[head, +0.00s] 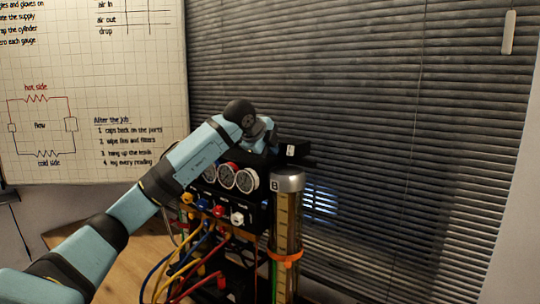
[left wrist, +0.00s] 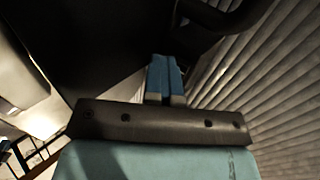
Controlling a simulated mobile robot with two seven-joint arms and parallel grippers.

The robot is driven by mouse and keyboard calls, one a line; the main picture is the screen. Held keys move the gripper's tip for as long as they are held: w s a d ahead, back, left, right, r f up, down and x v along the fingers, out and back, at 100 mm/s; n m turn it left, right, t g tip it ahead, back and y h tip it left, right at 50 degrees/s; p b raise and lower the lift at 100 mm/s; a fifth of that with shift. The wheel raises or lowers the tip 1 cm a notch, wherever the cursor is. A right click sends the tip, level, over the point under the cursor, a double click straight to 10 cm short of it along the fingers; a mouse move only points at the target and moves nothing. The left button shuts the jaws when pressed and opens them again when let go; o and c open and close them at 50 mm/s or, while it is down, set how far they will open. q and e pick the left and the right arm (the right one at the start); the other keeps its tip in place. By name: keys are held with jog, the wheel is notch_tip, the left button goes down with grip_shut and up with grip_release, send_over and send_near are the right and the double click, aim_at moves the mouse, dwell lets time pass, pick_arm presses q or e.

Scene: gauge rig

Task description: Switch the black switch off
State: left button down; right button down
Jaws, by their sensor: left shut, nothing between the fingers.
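The gauge rig (head: 257,212) is a black unit with round white-faced gauges (head: 246,180) and coloured knobs, in the middle of the head view. I cannot make out the black switch for certain or tell its position; my left arm covers part of the rig's top. My left gripper reaches over the top of the rig, and its fingertips are hidden in the head view. In the left wrist view the two blue fingers of my left gripper (left wrist: 166,78) are together, shut and empty, in front of a dark surface. My right gripper is not in view.
A clear cylinder marked B (head: 287,232) stands right of the gauges. Coloured hoses (head: 185,262) hang in front. Window blinds (head: 400,130) are behind, and a whiteboard (head: 95,80) is at left.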

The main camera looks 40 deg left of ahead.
pick_arm(q)
jog(key=shift+r, duration=0.35)
jog(key=shift+w+r+p, duration=0.25)
jog(key=shift+r+p, duration=0.1)
jog(key=shift+p, duration=0.2)
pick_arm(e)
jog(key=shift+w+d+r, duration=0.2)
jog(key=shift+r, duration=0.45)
pick_arm(q)
jog(key=shift+s, duration=0.1)
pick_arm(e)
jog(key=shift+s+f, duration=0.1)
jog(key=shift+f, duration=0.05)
